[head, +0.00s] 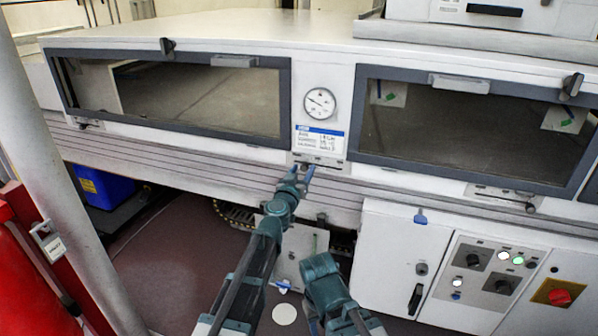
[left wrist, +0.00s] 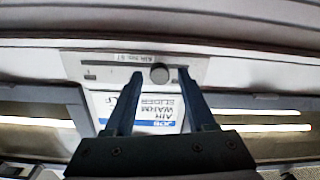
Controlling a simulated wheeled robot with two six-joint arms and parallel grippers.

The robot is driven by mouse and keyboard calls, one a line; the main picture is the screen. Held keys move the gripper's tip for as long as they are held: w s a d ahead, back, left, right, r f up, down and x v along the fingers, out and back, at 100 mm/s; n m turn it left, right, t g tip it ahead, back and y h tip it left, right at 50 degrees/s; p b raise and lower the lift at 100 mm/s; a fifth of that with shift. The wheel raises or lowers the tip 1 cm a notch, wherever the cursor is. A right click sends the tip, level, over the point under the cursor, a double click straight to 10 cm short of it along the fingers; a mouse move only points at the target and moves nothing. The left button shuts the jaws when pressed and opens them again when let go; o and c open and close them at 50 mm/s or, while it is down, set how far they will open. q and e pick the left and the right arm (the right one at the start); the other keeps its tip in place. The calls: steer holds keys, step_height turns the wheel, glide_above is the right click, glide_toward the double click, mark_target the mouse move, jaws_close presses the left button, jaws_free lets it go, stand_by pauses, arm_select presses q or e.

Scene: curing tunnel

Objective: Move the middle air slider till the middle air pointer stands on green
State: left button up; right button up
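The middle air slider (head: 322,161) is a narrow plate below the label and round gauge, between the two windows. In the left wrist view, upside down, its round dark knob (left wrist: 159,74) sits in the slot. My left gripper (head: 300,171) is at this slider. In the left wrist view, its open fingers (left wrist: 160,76) stand either side of the knob, with gaps showing; contact cannot be told. I cannot make out the middle air pointer for certain. White plates with green marks show behind the right window (head: 388,93). My right arm shows low in the head view, but its gripper does not.
The round gauge (head: 320,103) has a dark needle. Similar sliders sit under the left window (head: 88,124) and right window (head: 505,198). A white control cabinet (head: 387,262) with knobs and a red switch stands lower right. A pale post (head: 62,190) rises at left.

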arm_select(q)
jaws_close()
stand_by(1.2)
